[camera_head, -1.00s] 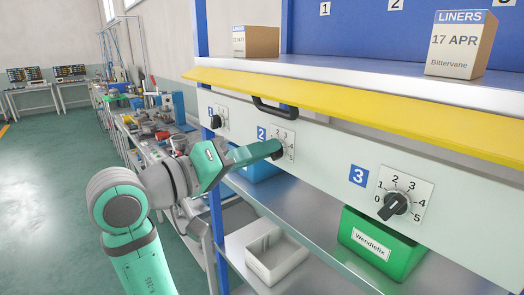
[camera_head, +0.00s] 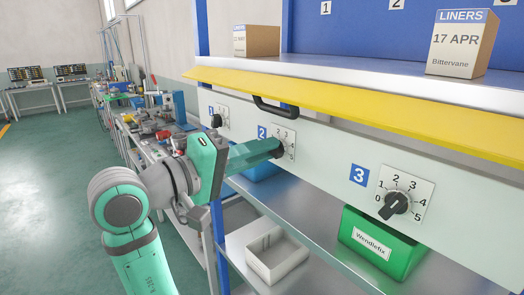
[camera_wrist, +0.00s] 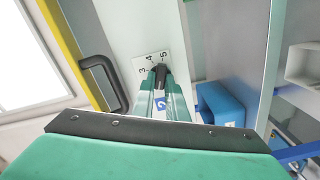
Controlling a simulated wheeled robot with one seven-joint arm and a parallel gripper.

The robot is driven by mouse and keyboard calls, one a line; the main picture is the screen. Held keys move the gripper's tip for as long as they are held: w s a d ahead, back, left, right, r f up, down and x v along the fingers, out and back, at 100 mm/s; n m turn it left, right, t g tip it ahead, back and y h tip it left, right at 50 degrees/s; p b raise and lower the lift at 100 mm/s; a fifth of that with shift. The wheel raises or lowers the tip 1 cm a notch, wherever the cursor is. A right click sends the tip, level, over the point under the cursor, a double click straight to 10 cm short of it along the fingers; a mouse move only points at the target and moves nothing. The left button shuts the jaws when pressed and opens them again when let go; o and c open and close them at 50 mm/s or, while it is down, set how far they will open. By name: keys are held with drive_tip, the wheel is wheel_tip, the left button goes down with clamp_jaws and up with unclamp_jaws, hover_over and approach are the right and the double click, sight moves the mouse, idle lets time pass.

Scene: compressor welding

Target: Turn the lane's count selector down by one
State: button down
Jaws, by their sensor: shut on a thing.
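The lane 2 selector is a dark knob (camera_wrist: 161,72) on a white dial plate (camera_wrist: 148,62) beside the blue "2" tag (camera_head: 262,132). My gripper (camera_head: 274,149) reaches in from the left with its green fingers shut on this knob. In the wrist view my fingers (camera_wrist: 161,88) close around it, with 3, 4 and 5 showing beyond. The fingers hide much of the knob and the lower numbers, so I cannot tell exactly where it points.
A black handle (camera_head: 275,108) hangs under the yellow edge (camera_head: 350,98). Below are a blue bin (camera_wrist: 221,104), a white tray (camera_head: 277,262) and a green bin (camera_head: 385,245).

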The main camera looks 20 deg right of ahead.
drive_tip(key=c, duration=1.8)
unclamp_jaws()
drive_tip(key=shift+o, duration=0.2)
drive_tip(key=v, duration=1.1)
drive_tip(key=shift+w, duration=0.1)
